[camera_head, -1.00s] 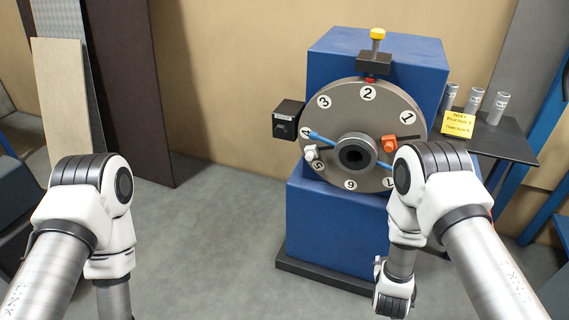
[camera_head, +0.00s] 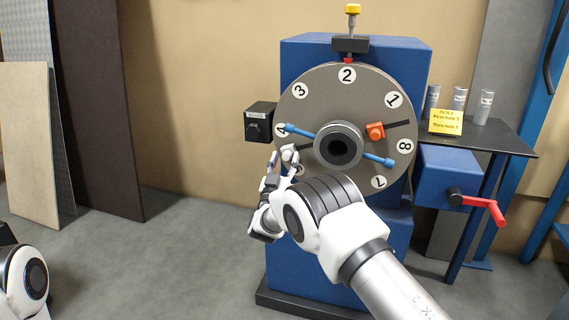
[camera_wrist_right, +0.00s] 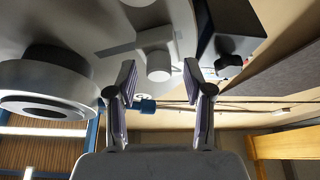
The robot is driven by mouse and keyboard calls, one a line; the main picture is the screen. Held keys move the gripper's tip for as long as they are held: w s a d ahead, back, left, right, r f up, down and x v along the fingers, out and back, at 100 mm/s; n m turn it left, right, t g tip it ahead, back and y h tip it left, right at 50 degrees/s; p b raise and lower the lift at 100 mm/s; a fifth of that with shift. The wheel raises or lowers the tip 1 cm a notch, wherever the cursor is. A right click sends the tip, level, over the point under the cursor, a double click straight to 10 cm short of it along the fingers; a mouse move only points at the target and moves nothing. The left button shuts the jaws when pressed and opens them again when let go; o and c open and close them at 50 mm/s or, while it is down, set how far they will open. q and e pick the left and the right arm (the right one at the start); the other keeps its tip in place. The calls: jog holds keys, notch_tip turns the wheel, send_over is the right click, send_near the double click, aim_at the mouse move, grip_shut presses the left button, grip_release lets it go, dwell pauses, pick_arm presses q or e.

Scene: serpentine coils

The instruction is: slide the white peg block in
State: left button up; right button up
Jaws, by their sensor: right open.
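The white peg block (camera_head: 290,155) is on the left part of the grey numbered dial (camera_head: 322,82), partly hidden by my right gripper (camera_head: 280,162). In the right wrist view the block (camera_wrist_right: 153,40) sits on the dial face with its round peg (camera_wrist_right: 158,67) towards me. My right gripper (camera_wrist_right: 161,80) is open. Its two fingertips stand either side of the peg, and I see gaps on both sides. How deep the fingers reach is hard to tell. My left gripper is out of view; only part of my left arm shows at the lower left.
An orange block (camera_head: 375,131) is right of the dial's hub (camera_head: 338,146). A blue-ended bar (camera_head: 382,161) crosses behind the hub. A black box (camera_head: 259,122) stands close left of the dial. A red crank (camera_head: 487,206) and side table (camera_head: 505,140) are at right.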

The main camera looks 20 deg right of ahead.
jog(key=shift+w+d+r, duration=0.1)
jog(key=shift+w+r, duration=0.05)
jog(key=shift+w, duration=0.05)
grip_shut()
jog(key=shift+s+d+r+p, duration=0.15)
jog(key=shift+d+r+p, duration=0.05)
jog(key=shift+d+p, duration=0.1)
jog(key=shift+s+d+r+p, duration=0.5)
jog(key=shift+s+d+p, duration=0.1)
jog(key=shift+d+p, duration=0.15)
jog(key=shift+s+d, duration=0.15)
jog(key=shift+d, duration=0.15)
grip_release()
jog(key=shift+f, duration=0.1)
jog(key=shift+a, duration=0.1)
